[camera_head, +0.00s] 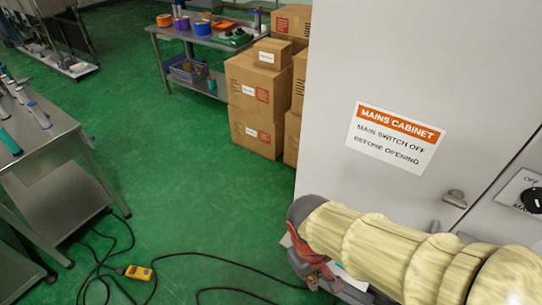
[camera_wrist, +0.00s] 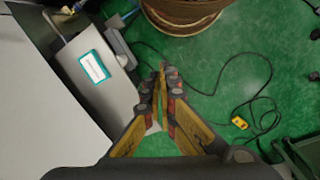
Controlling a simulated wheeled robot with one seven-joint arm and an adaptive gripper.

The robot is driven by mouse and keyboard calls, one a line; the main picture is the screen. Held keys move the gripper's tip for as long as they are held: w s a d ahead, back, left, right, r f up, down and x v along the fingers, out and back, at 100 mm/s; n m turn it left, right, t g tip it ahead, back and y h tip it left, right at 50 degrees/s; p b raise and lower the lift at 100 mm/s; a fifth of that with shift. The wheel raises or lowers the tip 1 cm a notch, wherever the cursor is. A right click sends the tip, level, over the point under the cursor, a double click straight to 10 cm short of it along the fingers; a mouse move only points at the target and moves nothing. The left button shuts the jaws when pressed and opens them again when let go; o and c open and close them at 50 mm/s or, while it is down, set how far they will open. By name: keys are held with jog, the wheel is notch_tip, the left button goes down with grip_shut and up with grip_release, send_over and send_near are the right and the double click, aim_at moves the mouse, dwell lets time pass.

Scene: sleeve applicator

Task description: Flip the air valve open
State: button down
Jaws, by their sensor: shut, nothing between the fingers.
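I cannot make out the air valve for sure in either view. A small brass-coloured fitting (camera_wrist: 70,9) shows at the top left of the wrist view, near a thin blue line; it is too small to tell whether it is the valve or how its lever stands. My gripper (camera_wrist: 163,78) is shut and empty in the wrist view, its fingertips together above the green floor and apart from the fitting.
A grey mains cabinet (camera_head: 410,65) with a door handle (camera_head: 454,198) and rotary switch (camera_head: 534,199) fills the right. Cardboard boxes (camera_head: 257,100) stand behind it. A steel table (camera_head: 45,140) is at left. Black cable and a yellow box (camera_head: 138,272) lie on the floor; a large brown reel (camera_wrist: 180,15) stands ahead.

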jog(key=d+r+m+t, duration=0.3)
jog(key=d+r, duration=0.1)
jog(key=r, duration=0.4)
jog(key=w+d+r+m+t+y+p, duration=0.1)
jog(key=d+r, duration=0.3)
jog(key=r, duration=0.5)
jog(key=shift+w+d+r+m+t, duration=0.15)
jog(key=shift+w+r+m+t, duration=0.1)
jog(key=shift+m+t, duration=0.65)
jog(key=c, duration=2.6)
grip_release()
jog(key=shift+d, duration=0.3)
jog(key=shift+o, duration=0.7)
jog(key=shift+o, duration=0.6)
